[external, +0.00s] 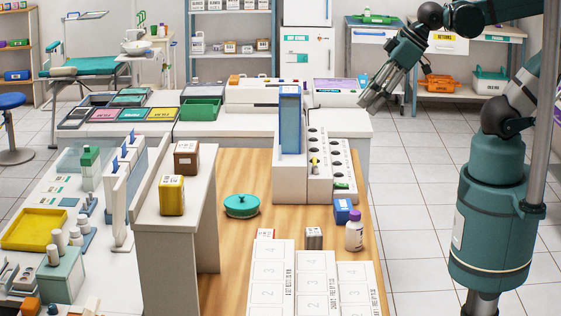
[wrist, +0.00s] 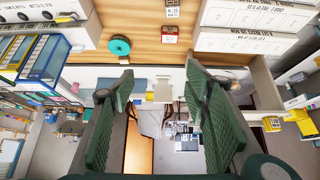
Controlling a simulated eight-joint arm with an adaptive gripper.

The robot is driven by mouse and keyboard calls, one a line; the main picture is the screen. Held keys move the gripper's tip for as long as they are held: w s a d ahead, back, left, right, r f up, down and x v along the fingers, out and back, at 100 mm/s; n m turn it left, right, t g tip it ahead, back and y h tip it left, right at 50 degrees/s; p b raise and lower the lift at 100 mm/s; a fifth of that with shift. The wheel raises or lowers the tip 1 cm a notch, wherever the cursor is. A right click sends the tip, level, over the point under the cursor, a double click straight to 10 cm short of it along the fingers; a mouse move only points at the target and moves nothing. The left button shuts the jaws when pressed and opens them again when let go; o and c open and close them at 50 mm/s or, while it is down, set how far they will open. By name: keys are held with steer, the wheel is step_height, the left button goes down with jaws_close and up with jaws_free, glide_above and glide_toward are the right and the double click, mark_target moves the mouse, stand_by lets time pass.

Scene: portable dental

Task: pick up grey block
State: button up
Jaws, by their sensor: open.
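The grey block (external: 313,238) is a small, dull brownish-grey cube with a printed label on its top. In the wrist view a similar labelled block (wrist: 172,9) shows at the top edge, partly cut off. My gripper (external: 374,98) is raised beyond the table's far right corner, well apart from the block. In the wrist view its two green fingers (wrist: 160,76) are spread wide with nothing between them.
A teal lidded dish (external: 241,207), a red block (external: 266,234), a blue block (external: 342,210) and the white bottle (external: 354,233) stand near the grey block. A white rack (external: 316,170) rises behind. A tall white shelf (external: 172,225) bears yellow and brown blocks at left.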

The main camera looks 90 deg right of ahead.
steer(key=n+g+h+b, duration=0.4)
steer(key=n+g+b, duration=0.3)
steer(key=n+b, duration=0.85)
glide_above(315, 233)
steer(key=a+p, duration=0.1)
steer(key=p, duration=0.2)
step_height(315, 233, down, 34)
steer(key=n, duration=0.3)
steer(key=shift+s+a+r, duration=0.1)
steer(key=shift+a+r, duration=0.05)
steer(key=shift+f+n+h, duration=0.3)
steer(key=shift+f+n, duration=0.05)
steer(key=shift+f, duration=0.05)
steer(key=shift+x, duration=1.3)
steer(key=shift+f, duration=0.1)
